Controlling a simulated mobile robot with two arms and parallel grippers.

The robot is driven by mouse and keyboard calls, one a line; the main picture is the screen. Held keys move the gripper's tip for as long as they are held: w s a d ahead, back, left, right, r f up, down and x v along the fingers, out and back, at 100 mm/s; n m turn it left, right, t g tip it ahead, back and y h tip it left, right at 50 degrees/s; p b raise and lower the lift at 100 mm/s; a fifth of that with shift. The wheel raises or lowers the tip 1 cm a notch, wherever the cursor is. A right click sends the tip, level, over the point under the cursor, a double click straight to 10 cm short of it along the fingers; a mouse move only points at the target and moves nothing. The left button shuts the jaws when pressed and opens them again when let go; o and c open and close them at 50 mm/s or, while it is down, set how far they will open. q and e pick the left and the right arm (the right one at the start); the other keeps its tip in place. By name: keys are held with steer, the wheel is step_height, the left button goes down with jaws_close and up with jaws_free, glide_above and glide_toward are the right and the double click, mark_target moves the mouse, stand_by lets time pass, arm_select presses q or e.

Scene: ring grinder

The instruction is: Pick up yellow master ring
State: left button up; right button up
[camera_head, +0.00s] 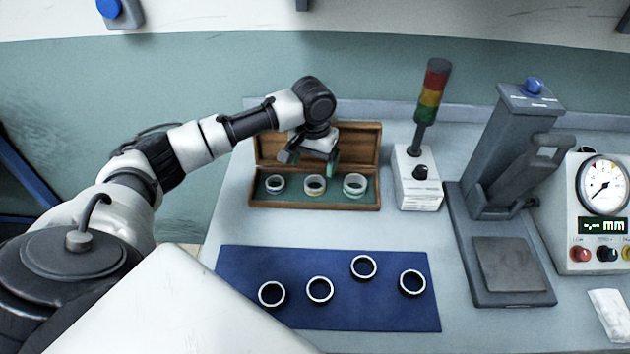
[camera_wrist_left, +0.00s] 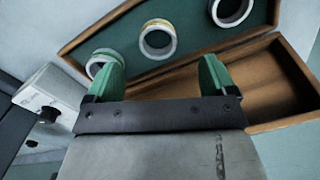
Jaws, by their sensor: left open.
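The yellow master ring (camera_head: 315,191) stands in the middle of three rings in the open wooden box (camera_head: 319,207). It is pale with a faint yellow band, which also shows in the left wrist view (camera_wrist_left: 147,49). My left gripper (camera_head: 309,164) is open and empty, above the box and just behind the row of rings. In the left wrist view its green fingertips (camera_wrist_left: 158,75) stand wide apart, with the yellow ring beyond the gap between them. My right gripper is not in view.
A bluish ring (camera_head: 275,191) and a greenish ring (camera_head: 354,192) flank the yellow one. The raised box lid (camera_head: 361,146) is behind. A signal lamp (camera_head: 419,185) stands to the right, then a grey press stand (camera_head: 512,299) and dial gauge unit (camera_head: 590,258). Several dark rings lie on a blue mat (camera_head: 345,318).

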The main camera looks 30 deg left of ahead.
mark_target(315, 179)
arm_select(q)
steer(key=shift+f, duration=0.45)
step_height(315, 179, down, 5)
steer(key=shift+w+d+p, duration=0.1)
steer(key=shift+d+p, duration=0.05)
steer(key=shift+p, duration=0.45)
steer(key=shift+f, duration=0.35)
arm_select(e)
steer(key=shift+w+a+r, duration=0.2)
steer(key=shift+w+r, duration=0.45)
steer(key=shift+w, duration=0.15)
arm_select(q)
steer(key=shift+c, duration=0.3)
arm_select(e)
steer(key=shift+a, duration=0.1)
arm_select(q)
steer(key=shift+c, duration=1.1)
steer(key=c, duration=0.8)
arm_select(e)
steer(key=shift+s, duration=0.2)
arm_select(q)
steer(key=shift+r, duration=0.2)
